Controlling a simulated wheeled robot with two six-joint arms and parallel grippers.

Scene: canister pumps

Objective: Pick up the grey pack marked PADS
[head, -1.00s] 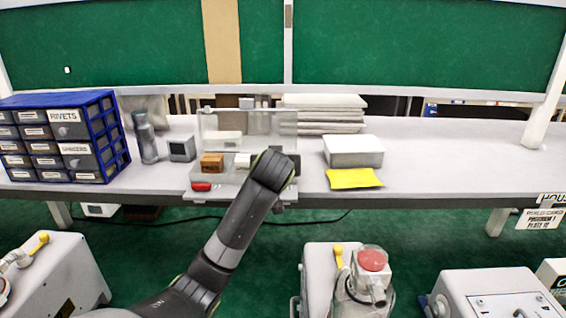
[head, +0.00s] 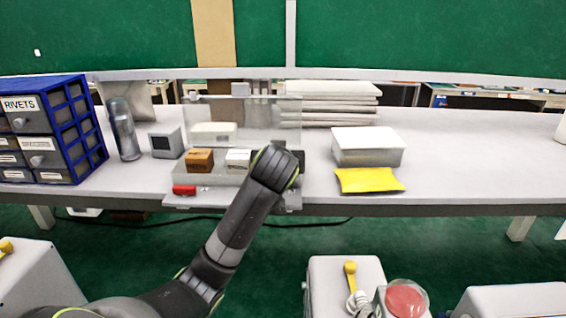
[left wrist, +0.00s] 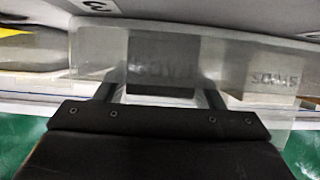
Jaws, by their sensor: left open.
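In the left wrist view, a dark grey block (left wrist: 162,78) with faint, unreadable lettering sits between the two fingers of my left gripper (left wrist: 160,95). It looks like the grey pack, but I cannot confirm the PADS mark. The fingers are open, and I cannot tell whether they touch it. A paler block with blurred letters (left wrist: 274,80) is to the right. In the head view, my left wrist reaches over the front of a low stand with a clear panel (head: 262,112) and hides the gripper's fingers and the stand's right part. My right gripper is not in view.
The stand also holds a brown box (head: 199,160) and a white box (head: 237,160); a red item (head: 184,190) lies at its front. A grey-white box (head: 368,148) and yellow packet (head: 370,180) are to the right. Drawers (head: 45,130) stand left.

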